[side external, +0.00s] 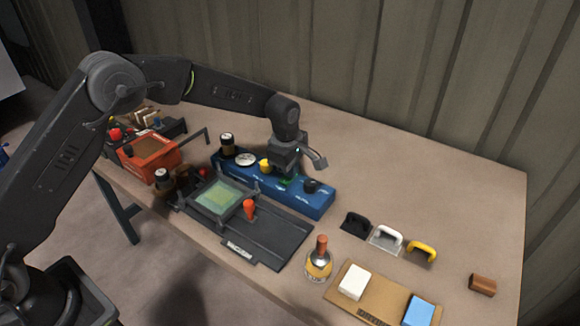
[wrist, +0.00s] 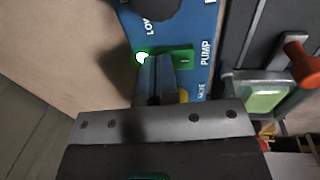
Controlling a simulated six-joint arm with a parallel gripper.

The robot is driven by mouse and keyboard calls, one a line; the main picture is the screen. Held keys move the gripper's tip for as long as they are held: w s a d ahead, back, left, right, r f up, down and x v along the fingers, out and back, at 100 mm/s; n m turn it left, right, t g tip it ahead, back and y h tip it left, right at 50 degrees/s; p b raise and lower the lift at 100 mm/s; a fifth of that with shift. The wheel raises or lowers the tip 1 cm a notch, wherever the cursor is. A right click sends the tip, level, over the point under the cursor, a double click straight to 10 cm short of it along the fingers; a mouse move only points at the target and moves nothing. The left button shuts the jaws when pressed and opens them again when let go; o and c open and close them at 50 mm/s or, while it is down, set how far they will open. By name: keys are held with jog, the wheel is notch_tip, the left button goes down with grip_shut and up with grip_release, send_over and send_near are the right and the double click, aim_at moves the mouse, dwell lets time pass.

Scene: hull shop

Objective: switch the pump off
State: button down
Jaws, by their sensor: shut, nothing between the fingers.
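The blue control panel (side external: 315,203) stands on the bench. It carries a green rocker switch (wrist: 183,57) beside the word PUMP in the wrist view; a bit of green also shows under my gripper in the side view (side external: 287,183). A bright white-green glow (wrist: 142,57) shows at the switch's left end. My gripper (wrist: 155,62) is shut and empty, its fingertips over the middle of the switch, hiding part of it. I cannot tell whether they touch it or which way the rocker is tilted.
The panel also bears a black knob (side external: 312,186), a yellow knob (side external: 265,165) and a round gauge (side external: 245,159). In front is a dark fixture with an orange-red handle (side external: 249,209). The bench's back right is clear.

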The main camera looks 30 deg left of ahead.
jog(key=shift+w+f, duration=0.1)
jog(key=shift+f, duration=0.2)
jog(key=shift+s+r, duration=0.15)
jog(key=shift+s, duration=0.75)
jog(key=shift+r, duration=0.1)
notch_tip(320, 180, up, 14)
jog(key=s, duration=0.2)
jog(key=shift+w, duration=0.15)
